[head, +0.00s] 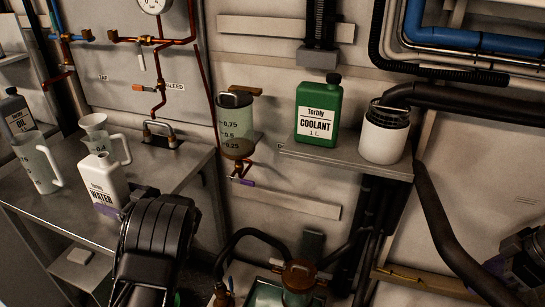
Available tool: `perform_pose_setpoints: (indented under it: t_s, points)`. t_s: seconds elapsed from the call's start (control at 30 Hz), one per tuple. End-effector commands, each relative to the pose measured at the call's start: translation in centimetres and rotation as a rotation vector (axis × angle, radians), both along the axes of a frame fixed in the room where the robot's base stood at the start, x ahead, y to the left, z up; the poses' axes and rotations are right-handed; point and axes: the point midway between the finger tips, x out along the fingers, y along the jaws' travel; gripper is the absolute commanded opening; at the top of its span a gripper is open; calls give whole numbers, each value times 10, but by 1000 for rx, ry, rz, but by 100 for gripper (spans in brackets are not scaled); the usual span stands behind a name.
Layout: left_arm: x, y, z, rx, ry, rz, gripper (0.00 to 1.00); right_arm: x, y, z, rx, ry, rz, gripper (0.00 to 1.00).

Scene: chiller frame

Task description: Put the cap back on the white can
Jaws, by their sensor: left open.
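The white can (103,179), labelled Torbly WATER, stands upright on the metal bench at the left. No dark cap shows on its top, and I cannot make out a loose cap anywhere. My left gripper (111,210) is open at the lower front of the can, with a purple fingertip in front of its base. I cannot tell whether it touches the can. The black bulk of my left arm hides part of the bench beside it. A dark part at the lower right edge (510,266) may be my right gripper, but its jaws cannot be made out.
Two clear jugs, one with a funnel (95,124), and a dark oil can (16,114) crowd the bench (178,160) around the white can. A green coolant can (319,113) and a white container with a hose (384,136) stand on the wall shelf. Pipes line the wall.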

Motion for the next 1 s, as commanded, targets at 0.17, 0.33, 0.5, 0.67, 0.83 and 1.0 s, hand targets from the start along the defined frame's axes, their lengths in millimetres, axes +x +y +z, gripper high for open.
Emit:
perform_pose_setpoints:
  t_s: [0.17, 0.33, 0.5, 0.67, 0.83, 1.0]
  points:
    - [5, 14, 0, 0, 0, -1, 80, 0, 0, 2, 0, 0, 0, 0]
    - [5, 14, 0, 0, 0, -2, 80, 0, 0, 2, 0, 0, 0, 0]
    - [5, 14, 0, 0, 0, -1, 80, 0, 0, 2, 0, 0, 0, 0]
    - [5, 14, 0, 0, 0, -1, 80, 0, 0, 2, 0, 0, 0, 0]
    - [5, 14, 0, 0, 0, -1, 73, 0, 0, 2, 0, 0, 0, 0]
    - [5, 14, 0, 0, -1, -1, 60, 0, 0, 2, 0, 0, 0, 0]
